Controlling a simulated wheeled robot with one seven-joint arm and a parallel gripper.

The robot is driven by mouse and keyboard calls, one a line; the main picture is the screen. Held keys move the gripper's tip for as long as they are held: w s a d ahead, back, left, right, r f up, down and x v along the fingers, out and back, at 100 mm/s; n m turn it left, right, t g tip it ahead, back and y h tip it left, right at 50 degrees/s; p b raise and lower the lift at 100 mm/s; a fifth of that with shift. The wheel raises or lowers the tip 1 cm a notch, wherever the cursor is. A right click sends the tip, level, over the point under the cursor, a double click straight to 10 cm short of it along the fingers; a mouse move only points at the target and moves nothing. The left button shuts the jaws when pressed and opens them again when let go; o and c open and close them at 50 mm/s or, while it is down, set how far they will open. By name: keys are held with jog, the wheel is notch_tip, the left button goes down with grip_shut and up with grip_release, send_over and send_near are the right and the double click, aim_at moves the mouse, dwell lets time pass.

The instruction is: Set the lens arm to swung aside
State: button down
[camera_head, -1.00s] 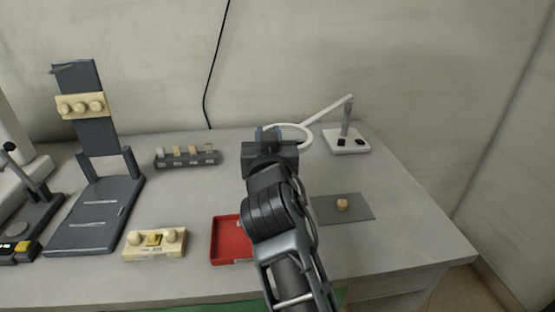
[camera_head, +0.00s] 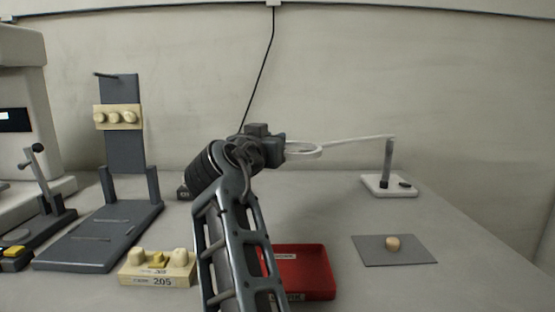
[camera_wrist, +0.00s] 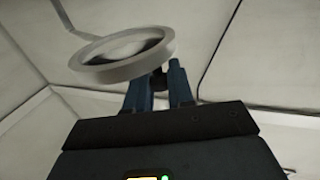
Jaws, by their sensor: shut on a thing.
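The lens arm is a white rod (camera_head: 355,140) with a round lens ring (camera_head: 318,151) at its free end. It runs left from the top of a grey post (camera_head: 388,160) on a white base (camera_head: 375,188). My gripper (camera_head: 284,148) is at the left side of the ring. In the wrist view the ring (camera_wrist: 88,72) is large, and my gripper's blue fingers (camera_wrist: 160,82) are shut on a small dark knob (camera_wrist: 158,80) at its rim. In the head view my gripper's body hides the fingers and knob.
A red tray (camera_head: 318,294) lies in front, partly behind my arm. A grey mat (camera_head: 365,250) with a tan knob (camera_head: 392,243) is at the right. A dark stand (camera_head: 122,150) and a cream block (camera_head: 150,277) are at the left. The bench right of the mat is clear.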

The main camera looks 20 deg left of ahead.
jog(key=shift+w+a+b, duration=0.25)
jog(key=shift+w+b, duration=0.05)
jog(key=shift+b, duration=0.05)
dwell(0.3)
jog(key=c, duration=1)
grip_release()
jog(key=shift+c, duration=0.2)
jog(key=s+p, duration=0.1)
jog(key=s, duration=0.6)
jog(key=shift+s, duration=0.4)
jog(key=shift+a, duration=0.15)
